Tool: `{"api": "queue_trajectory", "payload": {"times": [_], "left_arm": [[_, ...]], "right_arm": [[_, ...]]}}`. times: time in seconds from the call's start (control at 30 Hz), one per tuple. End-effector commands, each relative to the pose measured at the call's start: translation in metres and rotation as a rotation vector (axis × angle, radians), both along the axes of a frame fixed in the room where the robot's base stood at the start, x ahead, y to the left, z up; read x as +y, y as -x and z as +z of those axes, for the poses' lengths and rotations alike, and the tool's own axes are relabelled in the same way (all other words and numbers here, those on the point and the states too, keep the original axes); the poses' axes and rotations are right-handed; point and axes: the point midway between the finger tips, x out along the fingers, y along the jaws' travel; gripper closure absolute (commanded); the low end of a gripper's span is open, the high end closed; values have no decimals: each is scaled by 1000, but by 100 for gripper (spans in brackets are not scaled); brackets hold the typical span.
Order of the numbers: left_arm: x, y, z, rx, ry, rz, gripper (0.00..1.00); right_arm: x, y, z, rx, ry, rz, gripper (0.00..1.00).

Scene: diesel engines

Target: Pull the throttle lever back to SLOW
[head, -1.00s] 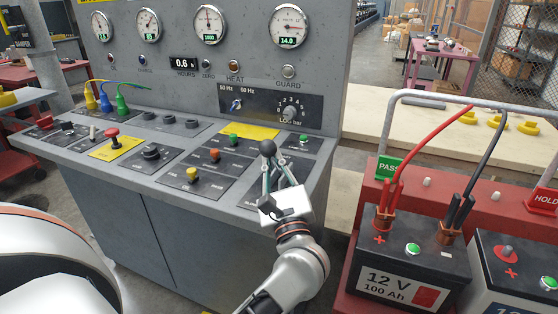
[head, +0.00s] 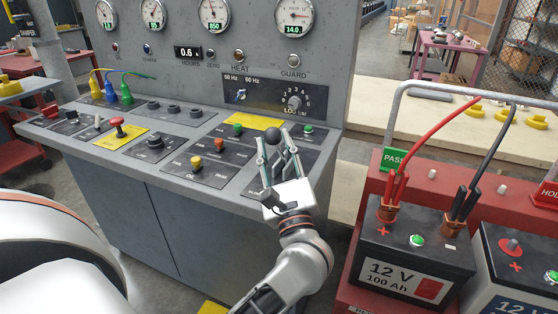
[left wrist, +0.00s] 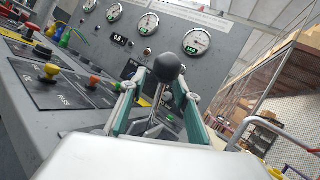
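The throttle lever has a black ball knob (head: 272,131) on a thin metal rod and stands at the near right part of the grey console desk. In the left wrist view the knob (left wrist: 169,66) is at the height of the fingertips, with its rod running down between the fingers. My left gripper (head: 273,137) is open, one finger on each side of the lever; in the left wrist view the gripper (left wrist: 161,88) shows gaps beside the rod. The third gauge (head: 213,13) reads 850. My right gripper is not in view.
A red battery stand (head: 375,185) with a black battery (head: 412,250) and clipped cables is close on the right. A gap separates console and stand.

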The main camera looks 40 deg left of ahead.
Motion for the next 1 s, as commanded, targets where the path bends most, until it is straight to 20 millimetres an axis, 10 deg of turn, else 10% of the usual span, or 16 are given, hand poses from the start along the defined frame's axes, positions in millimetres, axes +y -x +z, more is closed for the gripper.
{"api": "queue_trajectory", "payload": {"times": [0.5,1.0], "left_arm": [[-67,56,-34,0,0,0,69],[-81,69,-41,-4,-1,1,69]], "right_arm": [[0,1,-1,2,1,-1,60],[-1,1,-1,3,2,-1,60]]}}
